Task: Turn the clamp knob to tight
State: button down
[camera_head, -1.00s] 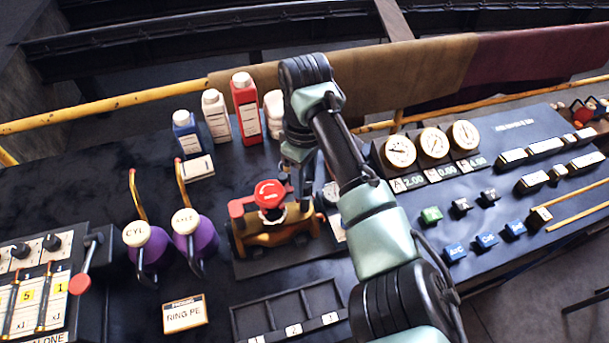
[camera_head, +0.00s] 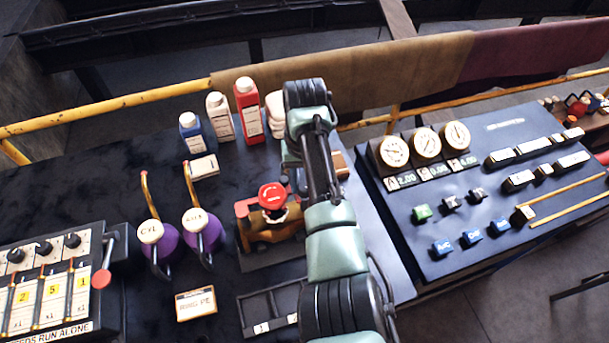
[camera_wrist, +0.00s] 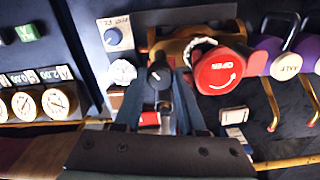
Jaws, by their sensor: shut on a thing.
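In the wrist view, my gripper (camera_wrist: 161,80) has its two dark fingers on either side of a black knob (camera_wrist: 158,76), shut on it. I cannot read a tight mark at this knob. A red round knob marked OPEN with an arrow (camera_wrist: 218,71) is just right of the fingers, apart from them. It also shows in the head view (camera_head: 272,196), on an orange-brown valve body (camera_head: 262,233). A small blue knob (camera_wrist: 113,37) on a pale label plate is left of the fingers. In the head view my arm hides the gripper and the black knob.
Three gauges (camera_head: 393,152) are on the right panel. A slotted tray (camera_head: 262,312) and the RING PE sign (camera_head: 196,303) lie in front.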

jog(key=m+p, duration=0.2)
jog(key=m, duration=0.4)
jog(key=shift+w+r+m, duration=0.1)
jog(key=shift+m, duration=0.2)
dwell(0.3)
jog(key=shift+c, duration=2.4)
grip_release()
notch_tip(320, 180, up, 13)
jog(key=p, duration=0.1)
